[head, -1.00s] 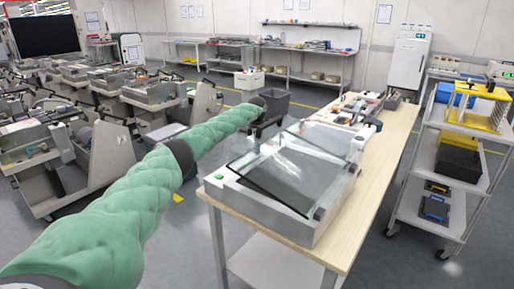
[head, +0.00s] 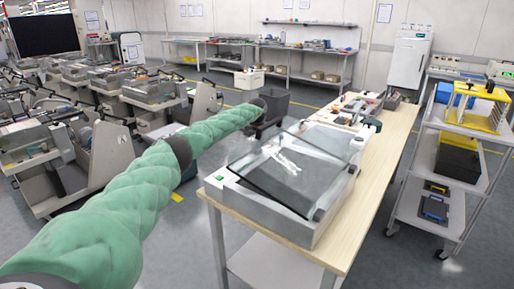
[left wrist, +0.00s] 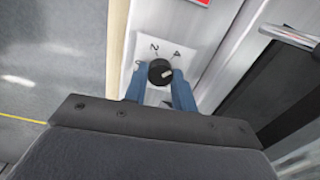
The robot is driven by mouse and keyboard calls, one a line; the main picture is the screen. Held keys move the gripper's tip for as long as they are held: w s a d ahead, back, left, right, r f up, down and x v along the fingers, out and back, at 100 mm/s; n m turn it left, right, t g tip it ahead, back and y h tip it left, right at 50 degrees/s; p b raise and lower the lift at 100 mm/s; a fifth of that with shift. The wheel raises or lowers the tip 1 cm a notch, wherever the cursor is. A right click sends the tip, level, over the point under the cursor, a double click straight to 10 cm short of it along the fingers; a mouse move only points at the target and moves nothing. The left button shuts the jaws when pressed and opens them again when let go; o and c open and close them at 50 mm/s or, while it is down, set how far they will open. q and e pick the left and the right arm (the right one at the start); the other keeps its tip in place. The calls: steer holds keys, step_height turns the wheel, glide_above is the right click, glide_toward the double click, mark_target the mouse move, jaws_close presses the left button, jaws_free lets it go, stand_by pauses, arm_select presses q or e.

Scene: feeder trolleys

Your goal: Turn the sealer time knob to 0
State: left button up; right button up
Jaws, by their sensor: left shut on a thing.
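The sealer (head: 275,215) is a pale box with a tilted clear lid (head: 290,165), standing on the near end of a wooden-topped table. Its time knob (left wrist: 155,77) is black and round with a pale pointer mark, on a white dial plate (left wrist: 147,50). The marks 2 and 4 show around it, and a partly visible mark at left looks like 0. The pointer aims right, below the 4. My left gripper (left wrist: 160,76) is shut on the knob, one blue finger on each side. In the head view its fingers cannot be made out at the arm's far end. My right gripper is not in view.
The wooden table (head: 377,165) carries tools and small equipment behind the sealer. A shelf trolley (head: 437,190) with yellow and black items stands at right. Feeder trolleys (head: 100,150) crowd the left. Floor is open between table and right trolley.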

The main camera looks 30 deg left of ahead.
arm_select(q)
steer(key=n+p, duration=0.1)
steer(key=n, duration=0.3)
steer(key=shift+r+n, duration=0.1)
steer(key=shift+n, duration=0.2)
steer(key=n, duration=0.2)
steer(key=shift+n+p, duration=0.35)
steer(key=shift+n, duration=0.05)
steer(key=shift+n+p, duration=0.3)
steer(key=shift+n, duration=0.6)
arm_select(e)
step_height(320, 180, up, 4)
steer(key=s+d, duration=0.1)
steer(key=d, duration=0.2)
arm_select(q)
steer(key=n+p, duration=0.3)
steer(key=n, duration=0.6)
steer(key=shift+r+p, duration=0.1)
steer(key=shift+p, duration=0.2)
steer(key=n+p, duration=0.4)
steer(key=n, duration=0.3)
steer(key=shift+w, duration=0.1)
steer(key=shift+n, duration=0.7)
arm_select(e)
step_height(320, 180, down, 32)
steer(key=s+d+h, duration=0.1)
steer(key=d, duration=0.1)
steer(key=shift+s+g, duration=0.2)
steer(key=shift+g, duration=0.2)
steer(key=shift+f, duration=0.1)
